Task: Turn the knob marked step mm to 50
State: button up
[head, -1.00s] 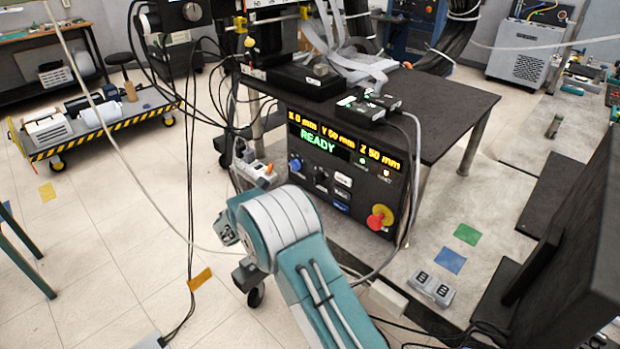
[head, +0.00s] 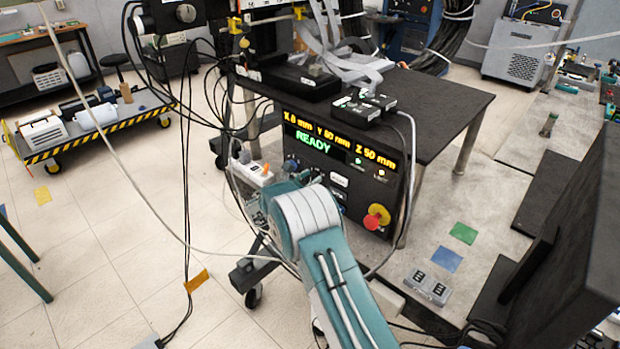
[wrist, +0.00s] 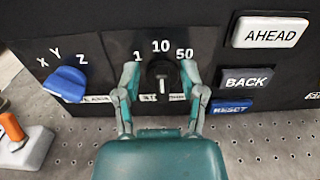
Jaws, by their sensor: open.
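The step knob (wrist: 160,73) is black, on the dark panel under the labels 1, 10 and 50 in the wrist view. A pale line shows on its lower part; I cannot tell which number it points to. My gripper (wrist: 161,78) is open, with one finger on each side of the knob. Dark gaps show between the fingers and the knob, so it does not look gripped. The label below the knob is partly hidden by the gripper. In the head view my arm hides the step knob.
A blue knob (wrist: 65,84) marked X, Y, Z sits to the left. AHEAD (wrist: 270,32), BACK (wrist: 246,79) and RESET (wrist: 231,105) buttons are to the right. The display (head: 313,142) reads READY. A red stop button (head: 376,217) is at the panel's lower right.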

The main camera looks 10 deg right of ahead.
grip_shut()
jog(key=shift+d+r+m, duration=0.1)
jog(key=shift+r+m, duration=0.05)
jog(key=shift+m, duration=0.15)
dwell(0.5)
jog(key=m, duration=0.2)
jog(key=shift+s+d+m, duration=0.15)
jog(key=shift+m, duration=0.25)
jog(key=m, duration=0.5)
jog(key=shift+s+d+m, duration=0.25)
jog(key=shift+m, duration=0.05)
jog(key=shift+f, duration=0.2)
